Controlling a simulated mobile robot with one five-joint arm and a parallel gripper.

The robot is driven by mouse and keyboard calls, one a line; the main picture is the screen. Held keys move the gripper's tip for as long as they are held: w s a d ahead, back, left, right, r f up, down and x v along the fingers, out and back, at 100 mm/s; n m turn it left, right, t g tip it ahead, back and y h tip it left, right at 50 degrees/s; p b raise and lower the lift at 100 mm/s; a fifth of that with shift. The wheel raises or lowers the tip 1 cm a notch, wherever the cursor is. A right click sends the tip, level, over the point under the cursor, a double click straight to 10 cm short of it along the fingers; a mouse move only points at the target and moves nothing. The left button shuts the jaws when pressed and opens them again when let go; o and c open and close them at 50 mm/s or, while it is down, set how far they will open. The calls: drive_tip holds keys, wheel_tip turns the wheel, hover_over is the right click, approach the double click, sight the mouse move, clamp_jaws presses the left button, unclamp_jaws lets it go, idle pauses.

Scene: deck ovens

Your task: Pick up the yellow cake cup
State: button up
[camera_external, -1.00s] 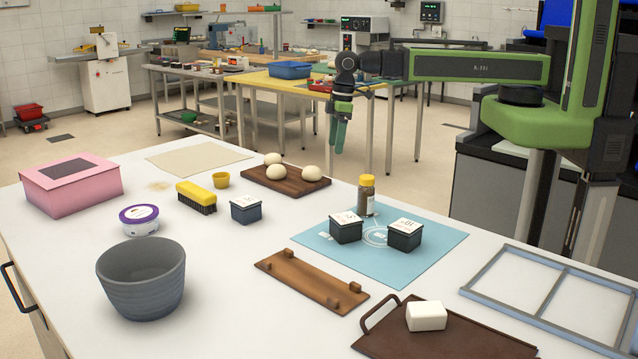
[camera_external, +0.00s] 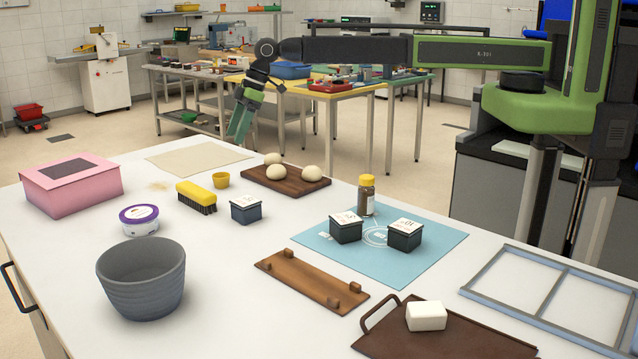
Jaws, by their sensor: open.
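The yellow cake cup (camera_external: 221,180) is a small round cup standing upright on the white table (camera_external: 225,270). It sits between the yellow brush and the wooden board. My gripper (camera_external: 237,138) hangs from the extended arm, above and beyond the cup in the picture, near the table's far edge. Its green fingers point down and slightly left. It is open and empty, and apart from the cup. Nothing hides the cup.
A yellow brush with dark bristles (camera_external: 197,196) lies left of the cup, and a dark blue box (camera_external: 245,210) is in front. A wooden board (camera_external: 262,180) with dough balls is to the right. A beige sheet (camera_external: 197,157) lies behind, and a pink box (camera_external: 72,186) far left.

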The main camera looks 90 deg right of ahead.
drive_tip(key=b, duration=0.7)
hover_over(221, 175)
drive_tip(key=s+a, duration=0.1)
drive_tip(key=s, duration=0.2)
drive_tip(key=f, duration=0.8)
drive_tip(key=shift+w+a, duration=0.15)
drive_tip(key=shift+w, duration=0.05)
drive_tip(key=shift+w+f, duration=0.2)
drive_tip(key=shift+f, duration=0.15)
drive_tip(key=shift+a+r, duration=0.1)
drive_tip(key=b+x, duration=0.4)
drive_tip(key=x, duration=0.1)
drive_tip(key=shift+f+b, duration=0.2)
drive_tip(key=shift+b, duration=0.2)
drive_tip(key=shift+r, duration=0.2)
drive_tip(key=c, duration=1.4)
drive_tip(key=shift+r, duration=0.1)
